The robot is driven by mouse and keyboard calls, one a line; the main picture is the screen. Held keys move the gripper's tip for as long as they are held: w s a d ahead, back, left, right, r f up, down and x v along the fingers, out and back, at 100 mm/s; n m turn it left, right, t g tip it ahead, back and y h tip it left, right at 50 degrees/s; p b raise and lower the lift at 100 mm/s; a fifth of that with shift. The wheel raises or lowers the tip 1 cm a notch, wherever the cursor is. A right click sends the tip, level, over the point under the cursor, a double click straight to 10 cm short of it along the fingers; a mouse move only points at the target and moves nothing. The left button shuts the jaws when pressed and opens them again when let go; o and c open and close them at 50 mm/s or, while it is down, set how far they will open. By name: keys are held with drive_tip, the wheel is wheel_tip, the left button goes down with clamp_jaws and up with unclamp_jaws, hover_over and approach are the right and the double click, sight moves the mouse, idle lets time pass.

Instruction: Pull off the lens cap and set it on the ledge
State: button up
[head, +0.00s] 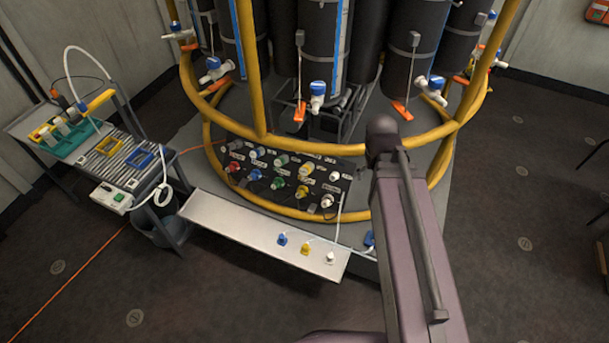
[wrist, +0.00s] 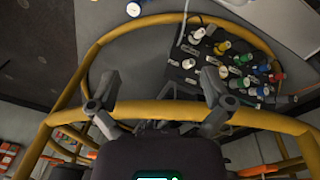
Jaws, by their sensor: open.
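My gripper (wrist: 160,86) is open and empty in the wrist view, its fingers spread above the yellow frame ring. I cannot make it out in the head view. The ledge (head: 225,222) is a long pale metal shelf in front of the frame. Blue, yellow and white caps stand toward its right end. A small blue piece (head: 369,238) sits just past that end, partly hidden by my arm. A blue and white round piece (wrist: 133,9) shows at the top of the wrist view, apart from my fingers. I cannot tell for sure which is the lens cap.
A dark panel with several coloured connectors (head: 290,178) stands behind the ledge. The yellow tube frame (head: 262,139) and black cylinders (head: 323,50) rise behind it. A cart (head: 92,150) with tools stands at left. The ledge's left and middle are bare. An orange cable crosses the floor.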

drive_tip(key=w+a+f+n+t+h+b, duration=0.2)
drive_tip(key=w+a+f+n+b, duration=0.1)
drive_tip(key=w+f+b, duration=0.45)
drive_tip(key=n+t+h+b, duration=0.1)
drive_tip(key=n+t+b, duration=0.8)
drive_tip(key=b, duration=1.6)
approach(304, 171)
drive_tip(key=w, duration=0.2)
drive_tip(key=shift+s+f+n+g, duration=0.15)
drive_tip(key=shift+n+g, duration=0.25)
drive_tip(key=shift+d, duration=0.15)
drive_tip(key=shift+b+x, duration=2.4)
drive_tip(key=shift+x, duration=2.15)
